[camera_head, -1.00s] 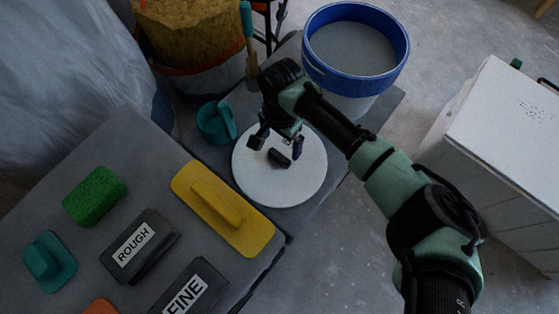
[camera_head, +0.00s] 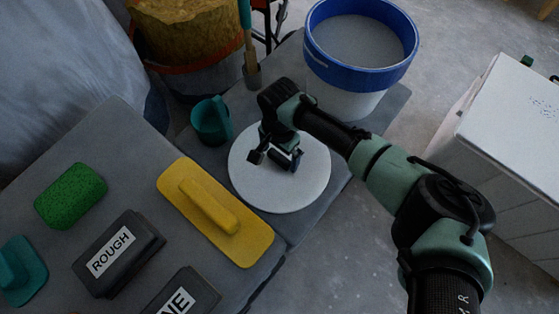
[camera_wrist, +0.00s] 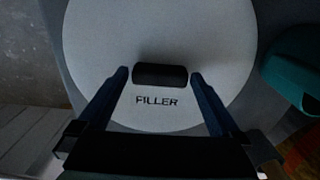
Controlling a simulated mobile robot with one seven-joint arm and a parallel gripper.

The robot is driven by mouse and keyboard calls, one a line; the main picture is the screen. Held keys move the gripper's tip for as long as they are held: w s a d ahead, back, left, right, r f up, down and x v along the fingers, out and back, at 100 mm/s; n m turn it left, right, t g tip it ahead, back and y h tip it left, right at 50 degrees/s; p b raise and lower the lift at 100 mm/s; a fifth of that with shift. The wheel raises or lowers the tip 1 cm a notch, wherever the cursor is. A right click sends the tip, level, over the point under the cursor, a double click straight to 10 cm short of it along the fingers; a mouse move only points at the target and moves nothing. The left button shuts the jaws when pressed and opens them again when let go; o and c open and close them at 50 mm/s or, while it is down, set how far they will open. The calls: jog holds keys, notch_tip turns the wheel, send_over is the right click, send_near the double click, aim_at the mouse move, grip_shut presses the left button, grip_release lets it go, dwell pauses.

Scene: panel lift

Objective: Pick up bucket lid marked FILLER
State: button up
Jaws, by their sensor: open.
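The round white bucket lid (camera_head: 262,188) lies flat on the dark grey table surface, below the blue-rimmed bucket in the head view. In the wrist view the lid (camera_wrist: 100,40) shows the printed word FILLER and a dark bar handle (camera_wrist: 160,75) at its middle. My gripper (camera_wrist: 160,78) is open over the lid, with one finger on each side of the handle's ends. A gap shows between each finger and the handle. In the head view my gripper (camera_head: 277,160) hides most of the handle; whether the fingers touch the lid is unclear.
A white bucket with a blue rim (camera_head: 318,66) stands behind the lid. A teal cup (camera_head: 209,122) is left of it, and a yellow float (camera_head: 180,190) lies close by at lower left. Dark blocks marked ROUGH (camera_head: 118,270) and partly cut-off lettering lie further left.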

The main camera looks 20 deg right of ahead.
jog(key=c, duration=1.2)
jog(key=shift+r, duration=0.15)
